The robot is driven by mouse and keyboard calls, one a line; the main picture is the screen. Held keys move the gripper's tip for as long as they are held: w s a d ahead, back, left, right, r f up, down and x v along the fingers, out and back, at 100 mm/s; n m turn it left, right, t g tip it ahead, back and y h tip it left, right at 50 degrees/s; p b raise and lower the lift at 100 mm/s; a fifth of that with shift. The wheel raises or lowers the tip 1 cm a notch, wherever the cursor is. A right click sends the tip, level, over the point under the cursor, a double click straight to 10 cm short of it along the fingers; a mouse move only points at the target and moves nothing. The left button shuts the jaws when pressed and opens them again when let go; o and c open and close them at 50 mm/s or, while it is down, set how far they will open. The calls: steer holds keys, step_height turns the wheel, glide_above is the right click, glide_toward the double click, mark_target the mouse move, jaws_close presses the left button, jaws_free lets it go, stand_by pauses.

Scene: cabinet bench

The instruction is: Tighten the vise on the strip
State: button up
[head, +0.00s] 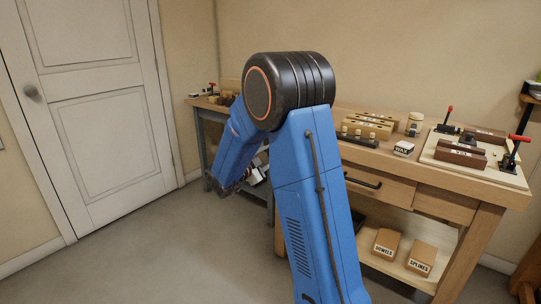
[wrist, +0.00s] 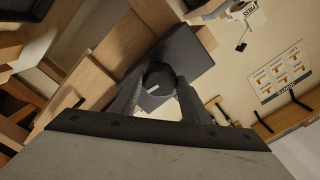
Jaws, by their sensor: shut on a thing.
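In the wrist view, my gripper (wrist: 160,80) has its two dark fingers on either side of a round dark knob (wrist: 157,75), which looks like the vise's screw end or handle hub. Behind the knob is a dark grey block (wrist: 190,52), apparently the vise body. The fingers are shut on the knob. I cannot make out the strip in either view. In the head view, my blue arm bends down to the left in front of the bench, and it hides the vise and my fingertips.
The wooden bench (head: 400,168) holds a white WAX box (head: 403,148), a jar (head: 415,124) and a pale board (head: 480,174) with red-handled clamps. DOWELS (head: 385,243) and SPLINES (head: 421,257) boxes sit on its lower shelf. Open floor (head: 150,255) lies before the white door (head: 90,100).

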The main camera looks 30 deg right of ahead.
steer(key=o, duration=0.9)
steer(key=v, duration=0.7)
stand_by(0.3)
steer(key=shift+w+d+n, duration=0.4)
steer(key=shift+d+n, duration=0.7)
steer(key=shift+n, duration=1.25)
steer(key=shift+w+d+n, duration=0.4)
steer(key=shift+d+n, duration=0.7)
steer(key=shift+n, duration=1.3)
steer(key=shift+w+d+n, duration=0.4)
steer(key=shift+d+n, duration=0.7)
steer(key=shift+n, duration=1.25)
